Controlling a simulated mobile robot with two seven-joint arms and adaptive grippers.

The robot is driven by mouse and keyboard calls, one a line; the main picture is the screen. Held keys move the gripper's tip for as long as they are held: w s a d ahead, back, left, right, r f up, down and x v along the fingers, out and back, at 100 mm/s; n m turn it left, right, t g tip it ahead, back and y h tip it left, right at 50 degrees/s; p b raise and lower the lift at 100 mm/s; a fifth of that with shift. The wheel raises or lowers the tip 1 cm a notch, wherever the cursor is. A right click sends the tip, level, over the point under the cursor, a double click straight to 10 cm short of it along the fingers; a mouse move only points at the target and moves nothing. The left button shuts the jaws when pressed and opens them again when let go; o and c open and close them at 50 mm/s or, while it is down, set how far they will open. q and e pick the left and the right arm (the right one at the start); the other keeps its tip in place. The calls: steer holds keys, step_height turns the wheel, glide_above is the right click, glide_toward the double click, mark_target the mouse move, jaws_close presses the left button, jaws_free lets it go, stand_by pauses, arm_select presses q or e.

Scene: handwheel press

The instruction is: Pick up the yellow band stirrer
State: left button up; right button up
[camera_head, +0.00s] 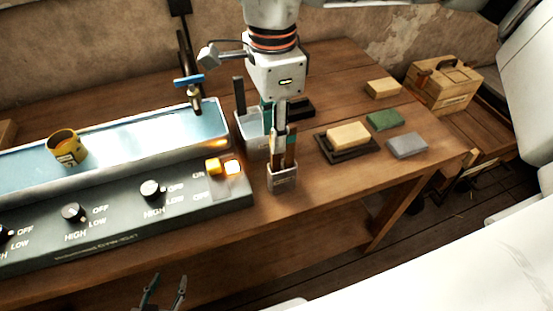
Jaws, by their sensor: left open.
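My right gripper (276,117) points down from the top of the picture, with its fingers at the sticks in a small metal holder (283,180). A brown stick with a teal band (291,150) stands in this holder. I cannot make out a yellow band on any stick; the gripper hides part of them. Whether the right fingers are closed on a stick is unclear. My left gripper (165,291) is at the bottom edge, in front of the bench, with its fingertips apart and nothing between them.
A heated bath (120,138) with knobs and a yellow cup (67,148) is at left, below a blue-handled tap (190,80). A tan block on a black tray (347,137), other blocks and a wooden box (444,85) are at right.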

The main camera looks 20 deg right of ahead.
mark_target(276, 163)
steer(key=f, duration=0.5)
steer(key=shift+s+d+f, duration=0.1)
steer(key=shift+s+f, duration=0.15)
jaws_close()
